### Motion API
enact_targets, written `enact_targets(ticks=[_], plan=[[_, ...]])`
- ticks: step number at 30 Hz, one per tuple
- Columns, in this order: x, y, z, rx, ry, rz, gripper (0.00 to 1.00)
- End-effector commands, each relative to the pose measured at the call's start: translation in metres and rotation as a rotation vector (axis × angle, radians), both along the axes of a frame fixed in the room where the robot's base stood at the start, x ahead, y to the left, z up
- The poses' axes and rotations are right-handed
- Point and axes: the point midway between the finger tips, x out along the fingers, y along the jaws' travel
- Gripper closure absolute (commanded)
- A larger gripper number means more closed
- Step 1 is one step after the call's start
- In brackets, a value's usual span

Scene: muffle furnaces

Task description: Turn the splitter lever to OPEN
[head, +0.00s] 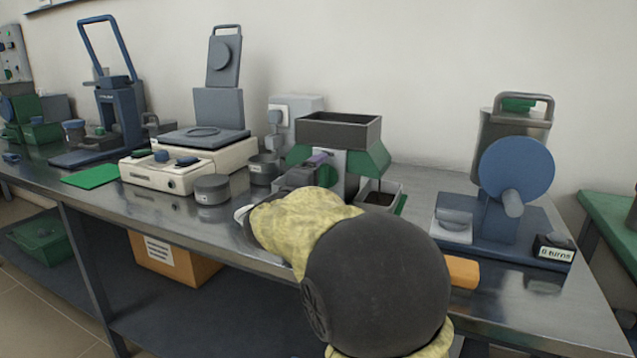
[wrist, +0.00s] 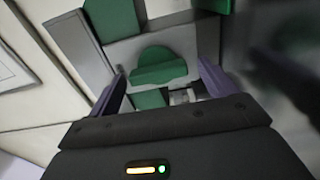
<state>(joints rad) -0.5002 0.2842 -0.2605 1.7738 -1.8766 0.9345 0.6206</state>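The splitter (head: 372,160) is a grey and green unit under a dark open hopper (head: 338,132), at the middle of the bench in the head view. Its lever (wrist: 158,68) shows in the wrist view as a green round knob with a raised bar across it, roughly level and slightly tilted. My gripper (wrist: 163,82) is open, with a purple finger on each side of the lever. I see no clear contact. In the head view my gripper (head: 314,164) is in front of the splitter, and my arm hides part of it. A small pale label (wrist: 182,96) below the lever is unreadable.
A dark pan (head: 385,198) stands at the splitter's right. Metal cups (head: 212,189) and a cream balance-like device (head: 160,172) are to the left. A blue wheeled machine (head: 516,170) stands at the right. The bench front between the splitter and this machine is partly hidden by my arm.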

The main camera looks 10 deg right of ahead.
Motion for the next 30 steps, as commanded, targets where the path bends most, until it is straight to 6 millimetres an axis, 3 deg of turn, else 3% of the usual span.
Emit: enact_targets(ticks=[11,30], plan=[[-0.007,0.006,0.002,-0.001,-0.002,0.002,0.16],[-0.104,0.077,0.003,-0.001,0.0,0.005,0.16]])
